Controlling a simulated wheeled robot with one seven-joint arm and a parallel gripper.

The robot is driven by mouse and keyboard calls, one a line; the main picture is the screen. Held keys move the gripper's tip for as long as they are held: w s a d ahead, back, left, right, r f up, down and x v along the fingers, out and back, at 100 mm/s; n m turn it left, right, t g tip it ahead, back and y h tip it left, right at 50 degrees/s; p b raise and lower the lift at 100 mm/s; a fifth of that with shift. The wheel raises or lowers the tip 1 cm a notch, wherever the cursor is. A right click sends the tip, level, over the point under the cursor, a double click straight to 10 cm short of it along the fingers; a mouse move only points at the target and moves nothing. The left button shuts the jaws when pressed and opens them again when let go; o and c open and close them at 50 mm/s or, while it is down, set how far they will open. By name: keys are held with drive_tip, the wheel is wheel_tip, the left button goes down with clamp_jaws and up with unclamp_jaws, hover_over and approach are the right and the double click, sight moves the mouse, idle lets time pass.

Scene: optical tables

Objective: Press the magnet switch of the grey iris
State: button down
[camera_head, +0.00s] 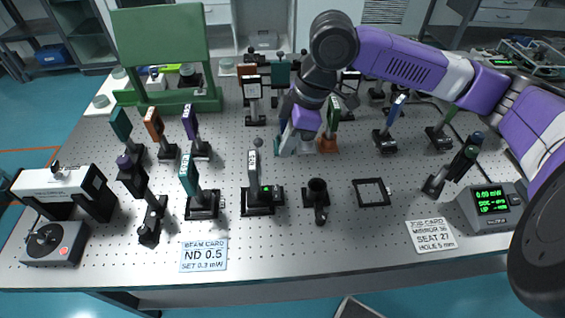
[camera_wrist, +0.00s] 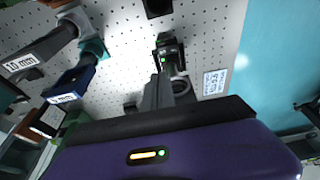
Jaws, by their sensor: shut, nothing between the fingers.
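The grey iris (camera_head: 253,165) stands upright on a dark base in the middle of the table, with a pale label on its side and a round knob at its top. A small green light (camera_head: 266,188) glows on the base. I cannot tell which part of the base is the magnet switch.
A square black frame (camera_head: 372,192) lies farther right. Several posts crowd behind my gripper.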

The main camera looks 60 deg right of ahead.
drive_tip(key=shift+d+v, duration=0.2)
drive_tip(key=shift+v, duration=1.15)
drive_tip(key=shift+w, duration=0.15)
